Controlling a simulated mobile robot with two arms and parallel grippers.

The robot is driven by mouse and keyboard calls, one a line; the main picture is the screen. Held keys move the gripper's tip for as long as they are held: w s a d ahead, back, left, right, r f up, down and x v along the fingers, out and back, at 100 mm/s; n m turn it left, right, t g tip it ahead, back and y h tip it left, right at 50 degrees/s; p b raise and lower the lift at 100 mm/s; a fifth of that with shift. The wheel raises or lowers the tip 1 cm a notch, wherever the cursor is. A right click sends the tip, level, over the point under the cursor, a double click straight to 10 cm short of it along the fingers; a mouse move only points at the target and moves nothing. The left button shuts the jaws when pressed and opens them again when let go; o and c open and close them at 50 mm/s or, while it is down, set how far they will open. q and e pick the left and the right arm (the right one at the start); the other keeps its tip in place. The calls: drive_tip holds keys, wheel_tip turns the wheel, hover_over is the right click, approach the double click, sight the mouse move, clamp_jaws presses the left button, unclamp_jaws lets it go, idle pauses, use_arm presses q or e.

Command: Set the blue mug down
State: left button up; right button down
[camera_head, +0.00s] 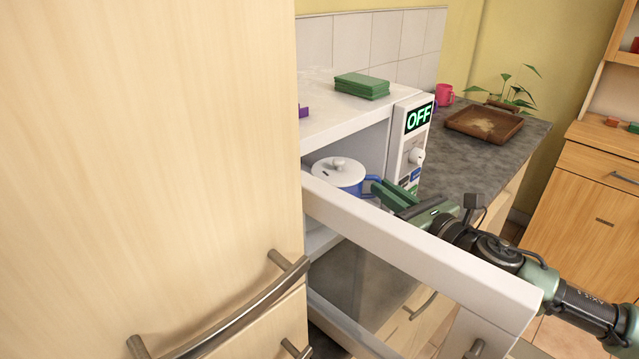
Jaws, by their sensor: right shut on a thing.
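The blue mug (357,190) is inside the open white microwave (340,110), near its front opening, and appears upright. My left gripper is not in view.
The microwave door (420,245) stands open under my right arm. Its display (418,117) reads OFF. Green pads (362,86) lie on top. A large wooden cabinet front (150,150) fills the left. The counter behind holds a wooden tray (484,123) and a pink mug (445,93).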

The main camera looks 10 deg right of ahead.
sight(331, 163)
drive_tip(key=w+a+p, duration=0.1)
drive_tip(key=w+a, duration=0.2)
drive_tip(key=w, duration=0.1)
drive_tip(key=w+a+f, duration=0.1)
drive_tip(key=w+a, duration=0.2)
drive_tip(key=w, duration=0.1)
drive_tip(key=w+a+f+p, duration=0.1)
drive_tip(key=w+a, duration=0.2)
drive_tip(key=w, duration=0.1)
drive_tip(key=shift+w+p, duration=0.25)
drive_tip(key=shift+p, duration=0.1)
drive_tip(key=shift+d+f, duration=0.2)
drive_tip(key=shift+f, duration=0.25)
wheel_tip(331, 163, down, 3)
drive_tip(key=shift+f, duration=0.15)
drive_tip(key=shift+w+a+f, duration=0.1)
drive_tip(key=shift+f, duration=0.15)
drive_tip(key=shift+f, duration=0.1)
drive_tip(key=c, duration=1.5)
unclamp_jaws()
drive_tip(key=shift+f, duration=0.15)
